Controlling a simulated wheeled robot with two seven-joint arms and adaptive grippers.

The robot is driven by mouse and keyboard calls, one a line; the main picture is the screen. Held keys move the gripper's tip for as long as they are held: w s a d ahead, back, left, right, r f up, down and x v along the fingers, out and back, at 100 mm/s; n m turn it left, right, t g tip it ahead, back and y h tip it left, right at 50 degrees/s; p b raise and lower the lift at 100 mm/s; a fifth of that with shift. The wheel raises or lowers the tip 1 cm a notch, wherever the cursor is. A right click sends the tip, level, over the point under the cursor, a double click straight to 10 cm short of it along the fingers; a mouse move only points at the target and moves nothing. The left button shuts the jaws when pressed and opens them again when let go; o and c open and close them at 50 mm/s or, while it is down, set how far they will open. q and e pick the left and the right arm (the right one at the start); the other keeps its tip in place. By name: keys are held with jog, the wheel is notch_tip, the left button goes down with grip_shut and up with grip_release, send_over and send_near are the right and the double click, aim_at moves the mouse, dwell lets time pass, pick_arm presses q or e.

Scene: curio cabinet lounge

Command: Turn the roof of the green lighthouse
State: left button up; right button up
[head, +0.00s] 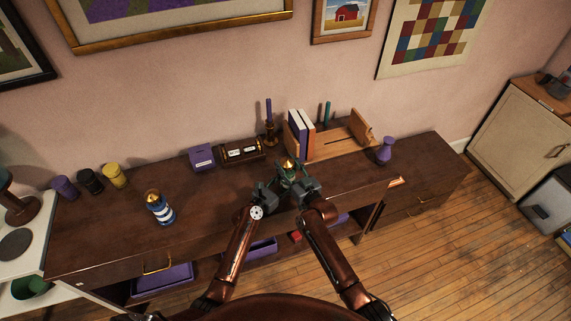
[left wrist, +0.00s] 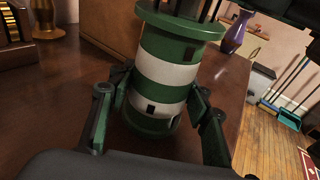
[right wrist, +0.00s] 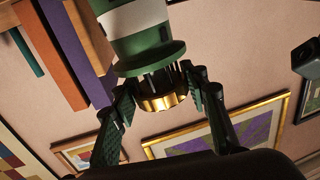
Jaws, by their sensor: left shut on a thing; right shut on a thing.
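The green lighthouse (head: 288,174) stands near the middle of the dark wooden sideboard, mostly hidden by my grippers in the head view. The left wrist view shows its green and white striped body (left wrist: 165,73) upright on the wood. My left gripper (left wrist: 160,90) is shut around the lower body, a finger on each side. The right wrist view shows the gold roof (right wrist: 162,102) above the green gallery and dark posts, upside down in the picture. My right gripper (right wrist: 157,82) is shut on the roof from both sides.
A blue-striped lighthouse (head: 160,209) stands on the left of the sideboard (head: 110,238). A purple vase (head: 385,151) stands to the right.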

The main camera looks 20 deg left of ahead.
jog(key=shift+w+d+r+t, duration=0.15)
jog(key=shift+d+r+t, duration=0.05)
jog(key=shift+r+t, duration=0.1)
jog(key=o, duration=1.2)
jog(key=shift+f+h, duration=0.25)
jog(key=shift+h, duration=0.05)
jog(key=shift+d, duration=0.1)
jog(key=v, duration=1.2)
jog(key=shift+d, duration=0.1)
